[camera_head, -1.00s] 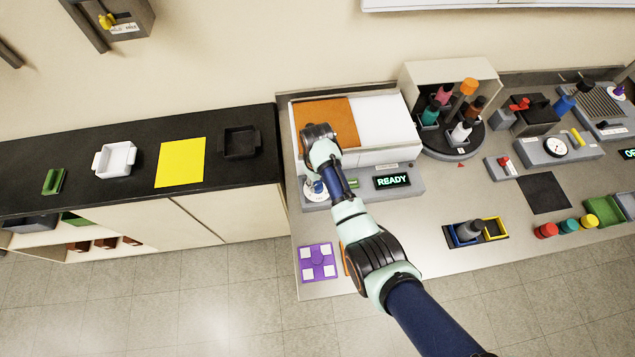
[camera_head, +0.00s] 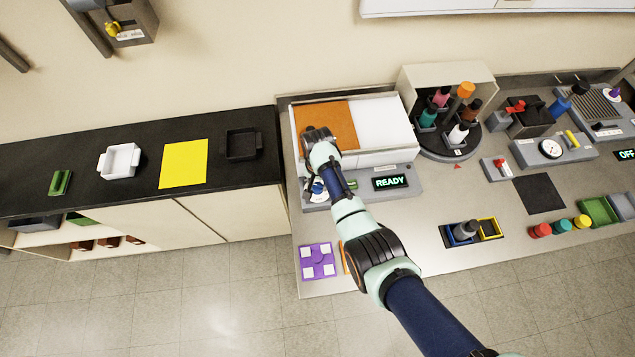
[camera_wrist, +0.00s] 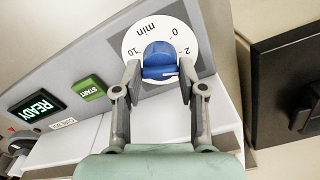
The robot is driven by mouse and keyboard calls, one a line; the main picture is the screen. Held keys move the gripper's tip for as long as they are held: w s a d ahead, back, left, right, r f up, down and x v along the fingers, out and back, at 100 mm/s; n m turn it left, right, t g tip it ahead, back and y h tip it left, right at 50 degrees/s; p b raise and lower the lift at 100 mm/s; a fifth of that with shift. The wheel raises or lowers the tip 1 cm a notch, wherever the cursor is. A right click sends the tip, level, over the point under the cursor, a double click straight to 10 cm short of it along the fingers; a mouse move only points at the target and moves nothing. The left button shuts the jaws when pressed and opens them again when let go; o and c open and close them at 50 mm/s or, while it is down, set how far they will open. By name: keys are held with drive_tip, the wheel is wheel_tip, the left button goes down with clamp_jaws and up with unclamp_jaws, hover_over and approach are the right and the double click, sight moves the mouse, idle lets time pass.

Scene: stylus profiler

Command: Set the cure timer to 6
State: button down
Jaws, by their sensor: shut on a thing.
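The cure timer's blue knob (camera_wrist: 160,56) sits on a white dial disc (camera_wrist: 134,44) marked "min", with 0, 2 and 10 readable in the wrist view. My gripper (camera_wrist: 161,70) has a finger on each side of the knob and is shut on it. Part of the disc's lower edge is hidden by the fingers and knob. In the head view the knob (camera_head: 317,187) shows at the left front of the machine, largely covered by my arm. The exact pointer setting cannot be told.
A green START button (camera_wrist: 89,88) and a READY display (camera_wrist: 34,105) are beside the dial on the same panel. A purple pad with white squares (camera_head: 318,261) lies in front. A dark counter (camera_head: 80,184) stands at left.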

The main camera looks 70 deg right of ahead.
drive_tip(key=m, duration=0.4)
drive_tip(key=shift+r+p, duration=0.1)
drive_tip(key=shift+p, duration=0.3)
drive_tip(key=m, duration=0.5)
drive_tip(key=shift+m, duration=0.3)
drive_tip(key=m+p, duration=0.1)
drive_tip(key=m, duration=0.4)
drive_tip(key=shift+m, duration=0.3)
drive_tip(key=m, duration=0.4)
drive_tip(key=c, duration=0.7)
unclamp_jaws()
drive_tip(key=shift+o, duration=0.2)
